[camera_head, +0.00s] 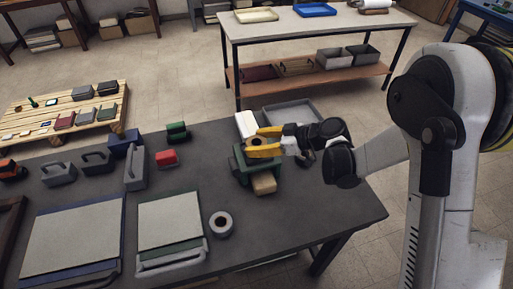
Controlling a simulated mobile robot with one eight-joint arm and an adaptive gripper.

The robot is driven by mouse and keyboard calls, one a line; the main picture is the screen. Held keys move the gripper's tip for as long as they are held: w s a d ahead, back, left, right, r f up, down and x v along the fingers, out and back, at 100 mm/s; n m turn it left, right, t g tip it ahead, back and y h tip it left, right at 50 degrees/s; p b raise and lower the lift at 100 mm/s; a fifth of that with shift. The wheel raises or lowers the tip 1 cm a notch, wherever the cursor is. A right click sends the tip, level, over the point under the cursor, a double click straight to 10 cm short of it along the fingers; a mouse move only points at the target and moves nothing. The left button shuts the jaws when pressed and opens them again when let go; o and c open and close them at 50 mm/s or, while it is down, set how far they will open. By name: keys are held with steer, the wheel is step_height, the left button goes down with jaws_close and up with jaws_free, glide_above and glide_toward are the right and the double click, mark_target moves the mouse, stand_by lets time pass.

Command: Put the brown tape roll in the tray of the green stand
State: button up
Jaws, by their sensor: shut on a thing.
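My gripper (262,143), with yellow fingers, reaches in from the right at the far right part of the dark table. It is shut on a small brown thing, which looks like the brown tape roll (258,140), mostly hidden by the fingers. The green stand (240,168) is directly below and beside the fingers. The gripper hides much of its top, so I cannot tell whether the roll touches its tray.
A tan block (264,184) lies at the stand's front. A white object (246,124) and a grey tray (292,111) are behind it. A grey tape roll (221,224), a red-topped box (167,158) and flat panels (170,222) lie leftward. The right front table corner is clear.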

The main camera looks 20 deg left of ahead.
steer(key=shift+f, duration=0.65)
steer(key=shift+f, duration=0.15)
steer(key=o, duration=1.2)
steer(key=shift+r, duration=0.2)
